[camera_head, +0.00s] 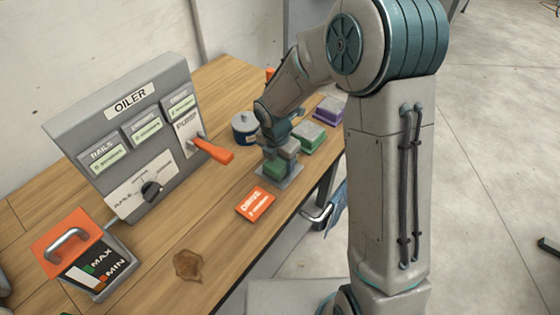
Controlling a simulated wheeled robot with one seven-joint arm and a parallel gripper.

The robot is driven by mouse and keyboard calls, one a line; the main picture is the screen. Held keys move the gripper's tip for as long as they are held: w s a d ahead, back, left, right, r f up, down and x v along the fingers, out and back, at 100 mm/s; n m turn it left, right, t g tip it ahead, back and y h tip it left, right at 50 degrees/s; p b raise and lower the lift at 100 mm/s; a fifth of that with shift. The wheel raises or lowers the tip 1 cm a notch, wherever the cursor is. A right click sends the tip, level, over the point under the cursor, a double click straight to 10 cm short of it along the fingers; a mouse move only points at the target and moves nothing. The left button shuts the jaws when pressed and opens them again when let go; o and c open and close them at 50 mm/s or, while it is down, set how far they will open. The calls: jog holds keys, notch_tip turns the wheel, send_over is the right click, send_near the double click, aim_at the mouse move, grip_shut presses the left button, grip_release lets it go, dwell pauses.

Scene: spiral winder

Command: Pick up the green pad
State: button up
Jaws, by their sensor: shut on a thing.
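A dark green pad (276,168) sits low over a grey plate (292,181) on the wooden bench, near its right edge. My gripper (283,155) points down at this pad and is shut on it. The fingers and wrist hide part of the pad's top and far side. I cannot tell whether the pad touches the plate. A second block with a green lower part and grey top (308,136) stands just behind to the right, apart from my gripper.
A purple block with a grey top (329,110) stands farther back. A dark blue pot (244,128) is left of my gripper. An orange card (255,204) lies in front. The oiler panel (130,135), with an orange lever (215,151), stands left. Bare wood lies between.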

jog(key=shift+r, duration=0.45)
jog(key=r, duration=0.2)
jog(key=d+r, duration=0.1)
jog(key=r, duration=0.1)
jog(key=shift+w+d, duration=0.1)
jog(key=w+d+r, duration=0.1)
jog(key=d+r, duration=0.5)
jog(key=d, duration=0.4)
jog(key=shift+d, duration=0.25)
